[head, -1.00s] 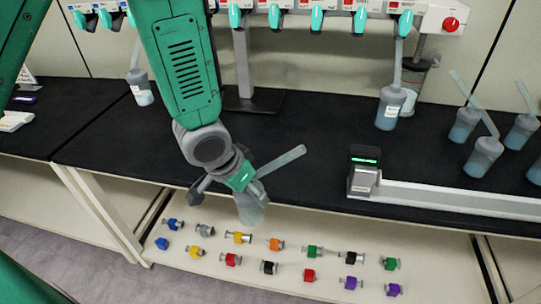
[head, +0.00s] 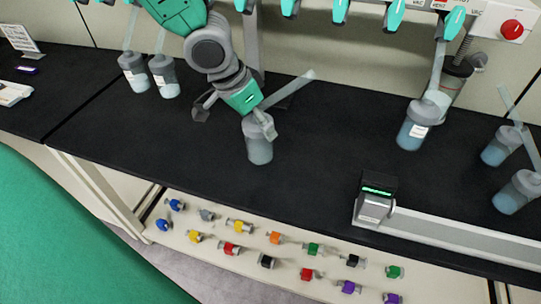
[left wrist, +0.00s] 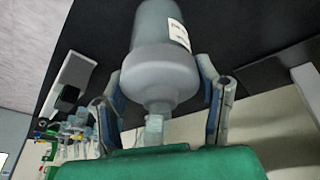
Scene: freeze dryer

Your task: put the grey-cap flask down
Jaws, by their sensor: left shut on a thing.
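The grey-cap flask (head: 259,148) is upright over the black bench top (head: 150,145), with pale blue liquid low in it and a translucent tube slanting up to the right. I cannot tell whether its base touches the bench. My left gripper (head: 245,116) is shut on it near the grey cap, from above and behind. In the left wrist view the flask's grey cap (left wrist: 150,75) lies between the two fingers (left wrist: 160,105), with a white label on its body. My right gripper is not in view.
Two flasks (head: 163,77) stand back left; another (head: 414,128) stands right, and more stand at the right edge. A grey device with a green display (head: 374,200) and a long rail lies front right. Coloured valves sit on the shelf below. Bench around the held flask is clear.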

